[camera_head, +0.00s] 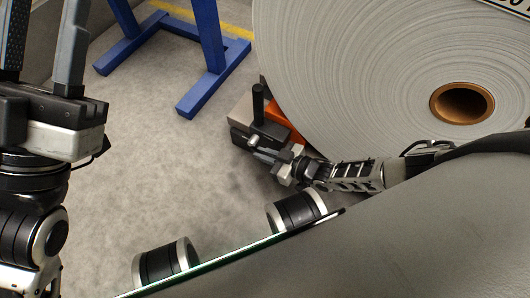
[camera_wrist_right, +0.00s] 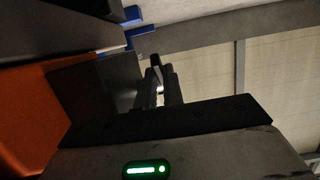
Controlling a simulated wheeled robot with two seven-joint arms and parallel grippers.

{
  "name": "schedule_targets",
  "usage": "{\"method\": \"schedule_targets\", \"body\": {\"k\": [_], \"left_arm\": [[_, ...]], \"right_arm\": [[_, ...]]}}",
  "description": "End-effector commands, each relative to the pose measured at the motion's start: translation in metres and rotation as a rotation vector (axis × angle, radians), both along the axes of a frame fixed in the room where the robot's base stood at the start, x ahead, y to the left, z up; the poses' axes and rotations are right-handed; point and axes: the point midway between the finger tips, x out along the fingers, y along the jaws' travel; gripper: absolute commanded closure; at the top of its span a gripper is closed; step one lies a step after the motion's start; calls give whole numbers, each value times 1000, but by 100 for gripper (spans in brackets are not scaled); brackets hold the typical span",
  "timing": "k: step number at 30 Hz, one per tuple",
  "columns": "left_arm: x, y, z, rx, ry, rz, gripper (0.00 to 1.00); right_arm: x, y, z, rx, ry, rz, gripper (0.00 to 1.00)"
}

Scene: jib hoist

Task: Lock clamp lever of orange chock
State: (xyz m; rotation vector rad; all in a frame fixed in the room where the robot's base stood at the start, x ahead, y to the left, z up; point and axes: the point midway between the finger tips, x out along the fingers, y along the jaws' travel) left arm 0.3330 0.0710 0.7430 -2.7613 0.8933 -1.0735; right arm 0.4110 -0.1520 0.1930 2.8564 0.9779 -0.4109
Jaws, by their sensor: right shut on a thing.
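The orange chock (camera_head: 283,122) sits on the floor against the big roll, with dark and light grey blocks and an upright black post (camera_head: 258,102) beside it. My right gripper (camera_head: 255,143) reaches in from the right, low at the chock's near side. It is shut on the small clamp lever, which is mostly hidden by the fingers. In the right wrist view the fingers (camera_wrist_right: 159,92) close around a narrow dark piece, and the orange chock (camera_wrist_right: 30,118) fills the left side. My left gripper (camera_head: 40,55) is raised at the left, open and empty.
The large grey roll (camera_head: 360,70) with a brown core (camera_head: 462,103) stands behind the chock. A blue stand (camera_head: 205,50) is at the back, near a yellow floor line. The concrete floor (camera_head: 150,170) to the left is clear.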

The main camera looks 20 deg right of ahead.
Motion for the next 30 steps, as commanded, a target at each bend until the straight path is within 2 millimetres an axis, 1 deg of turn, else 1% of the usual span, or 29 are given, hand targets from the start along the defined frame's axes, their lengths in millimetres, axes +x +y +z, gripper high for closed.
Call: {"method": "schedule_targets", "body": {"k": [1, 11, 12, 13, 14, 26, 30], "left_arm": [[0, 0, 0, 0, 0, 0, 64], [0, 0, 0, 0, 1, 1, 64], [0, 0, 0, 0, 1, 1, 64], [0, 0, 0, 0, 1, 1, 64], [0, 0, 0, 0, 1, 1, 64], [0, 0, 0, 0, 1, 1, 64], [1, 0, 2, -4, 11, -3, 64]], "right_arm": [[1, -3, -1, 3, -7, -4, 100], [0, -3, -1, 13, -13, -1, 100], [-1, -3, -1, 12, -12, -1, 83], [-1, -3, -1, 11, -13, 0, 74], [-1, -3, -1, 11, -13, 0, 69], [-1, -1, -1, 12, -12, 1, 69], [-5, -4, 1, 12, -11, 1, 69]]}}
